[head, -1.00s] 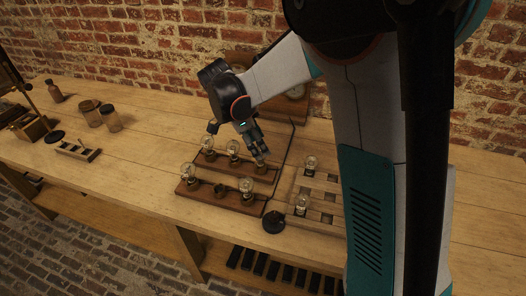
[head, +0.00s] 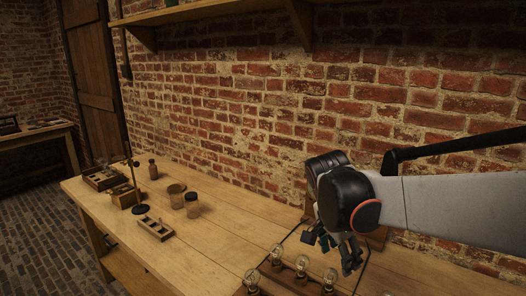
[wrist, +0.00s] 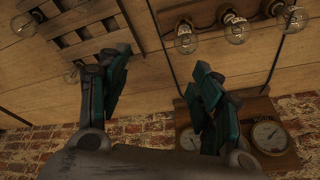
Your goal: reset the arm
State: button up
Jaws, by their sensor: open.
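My gripper (head: 336,254) hangs above the back part of the workbench (head: 190,262) in the head view, with my arm reaching in from the right. In the wrist view my gripper (wrist: 160,95) has its two fingers wide apart, with nothing between them. Glass bulbs on a dark wooden strip stand below and in front of it in the head view, among them one bulb (head: 302,264). The wrist view shows bulbs too, one of them (wrist: 236,28) at the top right.
A wooden gauge panel (wrist: 240,125) with round dials is close to my gripper, by the brick wall (head: 230,120). A slotted wooden rack (wrist: 85,25) lies at the wrist view's upper left. Jars (head: 192,204) and a small tray (head: 153,228) stand on the bench's left part.

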jog(key=s+d+n+t+y, duration=0.1)
jog(key=s+n+t+y, duration=0.2)
jog(key=s+n, duration=1)
jog(key=s+r+t, duration=0.1)
jog(key=s+t, duration=0.1)
jog(key=s, duration=0.1)
jog(key=shift+s+t, duration=0.2)
jog(key=shift+t, duration=0.1)
